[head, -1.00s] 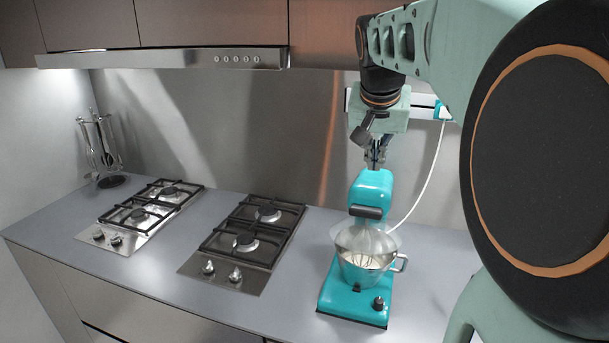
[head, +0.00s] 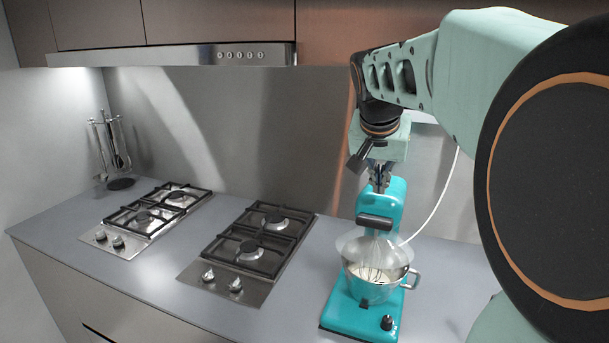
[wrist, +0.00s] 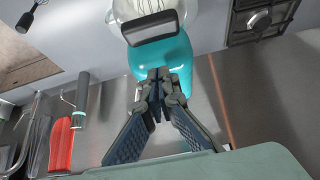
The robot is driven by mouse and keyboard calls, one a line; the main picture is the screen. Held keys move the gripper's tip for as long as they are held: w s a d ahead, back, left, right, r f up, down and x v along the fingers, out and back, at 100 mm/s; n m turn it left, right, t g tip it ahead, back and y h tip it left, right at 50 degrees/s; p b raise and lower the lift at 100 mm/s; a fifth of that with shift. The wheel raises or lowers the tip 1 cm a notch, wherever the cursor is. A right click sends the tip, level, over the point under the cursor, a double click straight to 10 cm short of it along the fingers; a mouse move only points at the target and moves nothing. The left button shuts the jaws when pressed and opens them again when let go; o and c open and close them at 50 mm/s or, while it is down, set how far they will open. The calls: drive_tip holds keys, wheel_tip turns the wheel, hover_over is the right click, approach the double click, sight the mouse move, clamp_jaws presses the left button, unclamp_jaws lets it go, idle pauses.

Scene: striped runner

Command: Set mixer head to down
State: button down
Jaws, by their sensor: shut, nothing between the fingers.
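The teal stand mixer (head: 395,200) stands at the right of the counter. Its head, with a dark band (head: 375,222) across the front, looks tilted up. The whisk (head: 374,255) shows below it, over and partly inside the metal bowl (head: 372,290). My gripper (head: 380,184) is shut and empty, pointing down at the top end of the raised head. In the wrist view, the closed fingertips (wrist: 159,78) overlap the teal head (wrist: 175,55); I cannot tell whether they touch it. The dark band and the whisk lie beyond them.
Two gas hobs, one in the middle (head: 249,252) and one at the left (head: 150,215), are set into the counter. A utensil stand (head: 120,184) is at the far left corner. A range hood (head: 170,56) hangs above. A white cable (head: 438,205) runs behind the mixer.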

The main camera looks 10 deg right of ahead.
sight(377, 213)
wheel_tip(377, 213, down, 3)
drive_tip(key=shift+s+f+b, duration=0.1)
drive_tip(key=shift+f+b, duration=0.1)
drive_tip(key=shift+b, duration=0.95)
drive_tip(key=shift+s+a+f, duration=0.15)
drive_tip(key=shift+s+f, duration=0.05)
drive_tip(key=shift+w+f+b, duration=0.1)
drive_tip(key=shift+f+b, duration=0.2)
drive_tip(key=shift+b, duration=0.05)
